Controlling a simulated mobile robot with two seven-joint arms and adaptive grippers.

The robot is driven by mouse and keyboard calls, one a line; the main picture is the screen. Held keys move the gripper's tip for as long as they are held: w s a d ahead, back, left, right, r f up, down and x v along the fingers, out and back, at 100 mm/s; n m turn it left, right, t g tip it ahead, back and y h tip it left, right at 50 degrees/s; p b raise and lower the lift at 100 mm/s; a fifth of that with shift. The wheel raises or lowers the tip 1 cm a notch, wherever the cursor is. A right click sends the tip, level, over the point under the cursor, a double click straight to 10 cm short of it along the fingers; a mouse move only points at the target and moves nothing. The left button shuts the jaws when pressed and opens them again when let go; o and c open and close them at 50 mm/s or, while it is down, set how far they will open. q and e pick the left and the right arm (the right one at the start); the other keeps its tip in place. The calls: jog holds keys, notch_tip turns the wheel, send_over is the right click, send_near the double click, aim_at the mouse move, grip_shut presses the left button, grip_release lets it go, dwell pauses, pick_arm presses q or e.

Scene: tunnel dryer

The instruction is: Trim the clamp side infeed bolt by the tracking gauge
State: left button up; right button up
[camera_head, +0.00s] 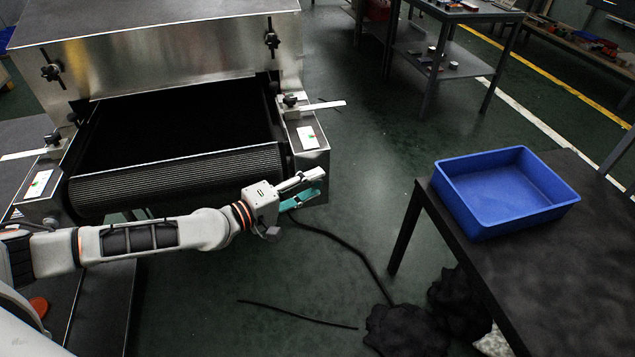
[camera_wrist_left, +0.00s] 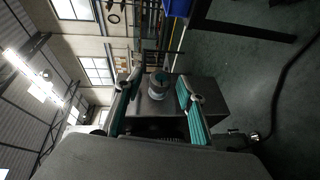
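The dryer's black belt (camera_head: 170,135) runs out of a steel hood at the left. A small white gauge plate (camera_head: 308,137) lies on the right side frame (camera_head: 318,160); another white plate with coloured marks (camera_head: 38,184) is on the left frame. The marks are too small to read. My left gripper (camera_head: 318,184) is at the front end of the right frame. In the left wrist view its teal fingers (camera_wrist_left: 160,88) are apart, with a round grey bolt head (camera_wrist_left: 159,78) ahead between them; contact is not visible. The bolt is hidden in the head view. My right gripper is out of view.
Guide clamps with flat bars sit on the right frame (camera_head: 291,101) and left frame (camera_head: 52,140). A blue bin (camera_head: 505,192) stands on a dark table (camera_head: 570,250) at the right. A cable (camera_head: 350,245) and dark lumps (camera_head: 405,328) lie on the floor, which is otherwise open between.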

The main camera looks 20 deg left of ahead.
pick_arm(q)
jog(key=shift+x, duration=0.85)
jog(key=shift+w+f, duration=0.1)
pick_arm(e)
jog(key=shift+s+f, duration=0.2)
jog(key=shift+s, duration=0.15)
